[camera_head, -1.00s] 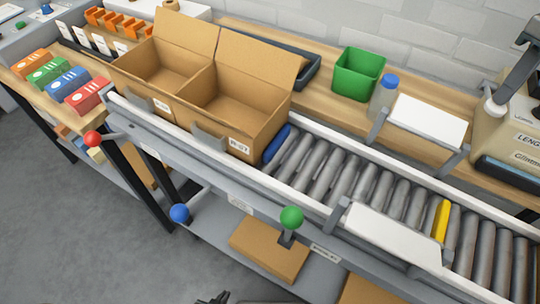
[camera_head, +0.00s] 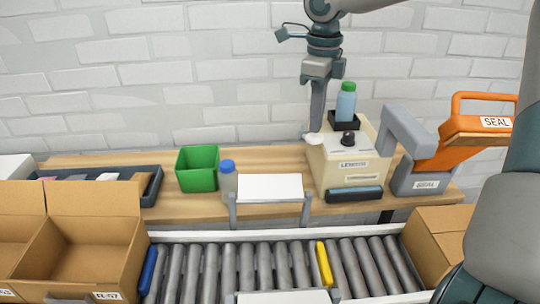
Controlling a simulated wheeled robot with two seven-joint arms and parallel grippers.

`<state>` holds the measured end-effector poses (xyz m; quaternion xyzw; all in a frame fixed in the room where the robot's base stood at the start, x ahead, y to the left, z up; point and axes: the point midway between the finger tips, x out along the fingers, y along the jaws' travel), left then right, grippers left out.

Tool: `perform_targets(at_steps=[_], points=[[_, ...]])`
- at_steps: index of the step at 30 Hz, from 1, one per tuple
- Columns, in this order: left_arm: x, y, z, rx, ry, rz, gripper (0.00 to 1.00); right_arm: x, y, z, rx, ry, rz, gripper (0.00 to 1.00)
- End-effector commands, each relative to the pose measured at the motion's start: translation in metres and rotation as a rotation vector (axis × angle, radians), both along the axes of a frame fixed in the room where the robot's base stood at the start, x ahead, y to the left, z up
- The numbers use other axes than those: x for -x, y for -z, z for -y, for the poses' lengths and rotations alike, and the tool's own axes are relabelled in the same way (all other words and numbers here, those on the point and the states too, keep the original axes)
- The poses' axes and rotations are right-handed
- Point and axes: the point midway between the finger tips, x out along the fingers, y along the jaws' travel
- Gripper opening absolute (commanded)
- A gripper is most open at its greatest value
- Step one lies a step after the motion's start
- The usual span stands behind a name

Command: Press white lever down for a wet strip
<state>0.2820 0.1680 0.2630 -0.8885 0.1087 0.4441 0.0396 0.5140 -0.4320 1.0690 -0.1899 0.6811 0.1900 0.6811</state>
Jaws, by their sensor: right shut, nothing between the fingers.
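The beige tape dispenser (camera_head: 345,170) stands on the wooden bench at the back, with a length label, a black knob on top and a dark slot low on its front. Its white lever (camera_head: 314,138) shows as a white rounded end at the machine's upper left. My right gripper (camera_head: 317,128) comes down from above with its fingers shut and empty. The fingertips are right at the lever's white end; whether they touch it I cannot tell. No strip shows at the dispenser's front. My left gripper is not in view.
A bottle with a green cap (camera_head: 346,102) stands on top of the dispenser. An orange-handled sealer (camera_head: 465,140) is to its right. A green bin (camera_head: 197,168) and white plate (camera_head: 270,187) are left. The roller conveyor (camera_head: 240,265) runs in front, between cardboard boxes.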

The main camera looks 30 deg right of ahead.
Motion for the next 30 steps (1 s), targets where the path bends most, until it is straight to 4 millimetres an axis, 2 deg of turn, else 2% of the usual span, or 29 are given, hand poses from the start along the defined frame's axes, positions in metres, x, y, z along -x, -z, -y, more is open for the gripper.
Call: perform_targets(at_steps=[1, 17, 30], points=[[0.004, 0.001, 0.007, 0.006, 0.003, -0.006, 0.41, 0.0, 0.0, 0.0, 0.0, 0.0, 0.0, 0.0], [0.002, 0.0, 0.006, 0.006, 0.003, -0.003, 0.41, 0.0, -0.001, 0.0, 0.0, 0.0, 0.0, 0.0], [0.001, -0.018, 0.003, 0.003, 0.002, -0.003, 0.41, 0.0, -0.032, 0.0, 0.0, 0.0, 0.0, 0.0]])
